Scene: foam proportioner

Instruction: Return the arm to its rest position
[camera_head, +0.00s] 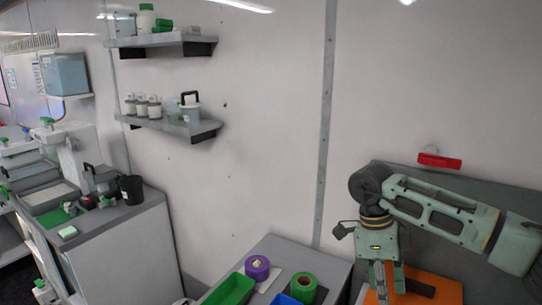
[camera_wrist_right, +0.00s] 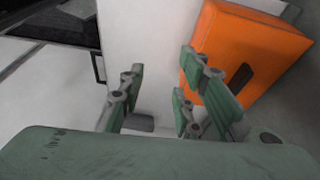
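My right arm (camera_head: 435,205) comes in from the right in the head view, with its forearm bent down at the wrist. My right gripper (camera_head: 388,290) points down at the bottom edge, in front of an orange box (camera_head: 447,291). In the right wrist view the gripper (camera_wrist_right: 160,90) has its green fingers apart with nothing seen between them. The orange box (camera_wrist_right: 235,45) lies beyond the right-hand finger there; I cannot tell whether they touch. My left gripper is in neither view.
A grey worktop (camera_head: 275,252) at the bottom holds a green bin (camera_head: 230,290), a purple roll (camera_head: 257,268) and a green roll (camera_head: 303,287). A red handle (camera_head: 439,160) is behind my arm. A left counter (camera_head: 115,225) and wall shelves (camera_head: 175,124) stand farther off.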

